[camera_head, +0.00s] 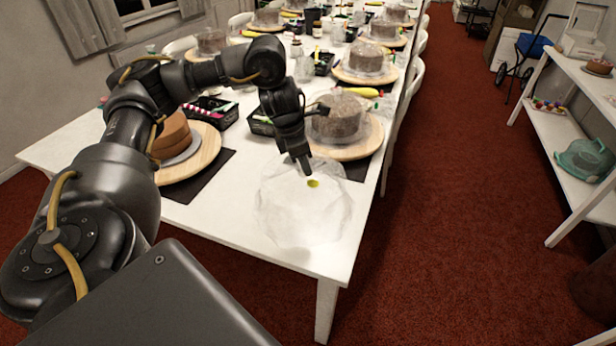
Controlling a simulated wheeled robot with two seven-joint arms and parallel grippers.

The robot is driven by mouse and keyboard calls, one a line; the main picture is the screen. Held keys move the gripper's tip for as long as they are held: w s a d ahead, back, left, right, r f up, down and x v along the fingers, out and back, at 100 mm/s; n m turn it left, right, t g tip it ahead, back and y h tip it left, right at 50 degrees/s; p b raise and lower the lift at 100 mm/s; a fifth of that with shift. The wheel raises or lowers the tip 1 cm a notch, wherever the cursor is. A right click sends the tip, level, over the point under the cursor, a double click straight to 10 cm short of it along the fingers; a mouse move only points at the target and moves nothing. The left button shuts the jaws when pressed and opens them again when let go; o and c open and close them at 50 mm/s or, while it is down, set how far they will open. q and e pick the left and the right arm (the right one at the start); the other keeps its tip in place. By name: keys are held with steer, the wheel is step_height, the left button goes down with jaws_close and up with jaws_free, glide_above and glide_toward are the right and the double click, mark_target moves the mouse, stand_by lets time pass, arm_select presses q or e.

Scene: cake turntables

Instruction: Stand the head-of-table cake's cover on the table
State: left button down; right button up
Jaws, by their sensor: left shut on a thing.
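A clear faceted cover (290,215) with a yellow knob (313,184) is over the near right corner of the white table. My left gripper (307,170) points down at its top and is shut on the cover at or beside the knob. I cannot tell whether the cover's rim touches the table or hangs just above it. A brown cake (172,136) stands uncovered on a wooden turntable (207,153) at the table's near end, left of the cover and partly hidden behind my left arm. My right gripper is not in view.
The white table (235,215) has bare room between the dark mat (187,190) and the cover. Just behind the cover is a covered cake (335,118) on a turntable (365,145). Black trays (262,122) and more cakes line the table. Shelves (545,125) stand right, across red carpet.

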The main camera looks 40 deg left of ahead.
arm_select(q)
steer(key=shift+w+f, duration=0.3)
steer(key=shift+f, duration=0.1)
steer(key=shift+w+f, duration=0.15)
steer(key=shift+f, duration=0.2)
step_height(320, 180, down, 2)
steer(key=shift+f+p, duration=0.1)
steer(key=shift+p, duration=0.25)
steer(key=shift+f, duration=0.2)
steer(key=c, duration=1.6)
jaws_free()
steer(key=o, duration=0.3)
steer(key=shift+o, duration=0.2)
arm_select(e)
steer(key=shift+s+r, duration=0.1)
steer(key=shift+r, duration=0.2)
